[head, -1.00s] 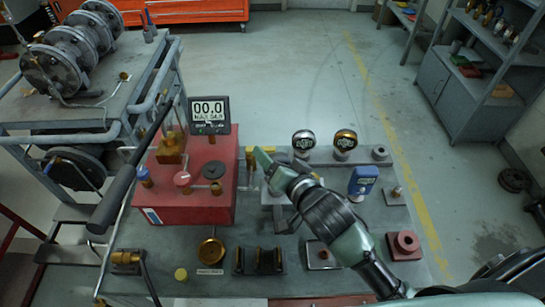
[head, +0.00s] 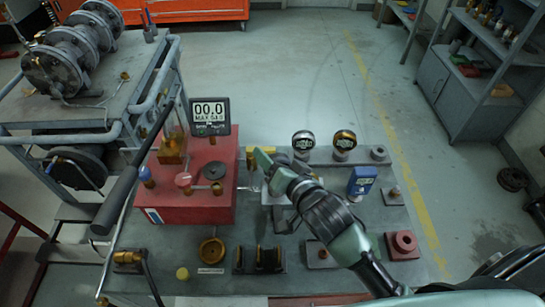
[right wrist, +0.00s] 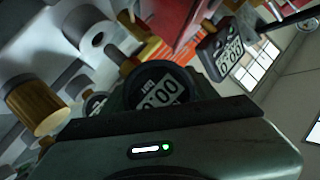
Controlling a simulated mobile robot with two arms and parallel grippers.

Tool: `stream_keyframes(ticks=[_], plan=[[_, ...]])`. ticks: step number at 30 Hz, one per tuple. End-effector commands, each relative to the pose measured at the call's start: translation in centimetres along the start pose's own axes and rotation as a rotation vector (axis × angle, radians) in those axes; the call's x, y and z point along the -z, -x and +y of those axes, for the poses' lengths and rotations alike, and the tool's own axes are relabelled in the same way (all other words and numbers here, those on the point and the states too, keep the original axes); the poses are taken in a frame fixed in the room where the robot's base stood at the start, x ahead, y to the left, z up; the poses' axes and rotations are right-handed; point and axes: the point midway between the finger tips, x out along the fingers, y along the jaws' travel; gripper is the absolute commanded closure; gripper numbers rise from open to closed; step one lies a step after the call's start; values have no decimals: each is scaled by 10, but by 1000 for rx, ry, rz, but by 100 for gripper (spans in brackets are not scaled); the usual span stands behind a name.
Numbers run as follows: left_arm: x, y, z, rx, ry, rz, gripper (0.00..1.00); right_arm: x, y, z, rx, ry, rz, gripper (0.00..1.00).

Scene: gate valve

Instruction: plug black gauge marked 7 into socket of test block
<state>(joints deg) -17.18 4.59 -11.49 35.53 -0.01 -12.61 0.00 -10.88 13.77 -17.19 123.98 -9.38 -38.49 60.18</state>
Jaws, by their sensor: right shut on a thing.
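My right gripper (head: 270,168) reaches in from the lower right, over the bench just right of the red unit. It is shut on a black round gauge (right wrist: 158,92), whose display reads 00.0 in the right wrist view. No 7 can be read on it. In the head view the gripper and wrist hide this gauge. A pale grey block (head: 268,197), perhaps the test block, lies partly hidden under the gripper. Its socket is not visible, so I cannot tell whether the gauge touches it. My left gripper is not in view.
The red unit (head: 190,205) with a display (head: 209,116) and black lever (head: 130,185) stands left. A silver gauge (head: 303,142), a brass gauge (head: 344,142) and a blue device (head: 361,181) stand right. A black holder (head: 259,260) and brass dish (head: 211,250) lie in front.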

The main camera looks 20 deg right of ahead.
Motion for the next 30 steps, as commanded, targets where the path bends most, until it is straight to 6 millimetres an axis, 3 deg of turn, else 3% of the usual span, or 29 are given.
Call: stream_keyframes(ticks=[30], plan=[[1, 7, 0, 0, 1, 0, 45, 0, 0, 0, 1, 0, 1, 91]])
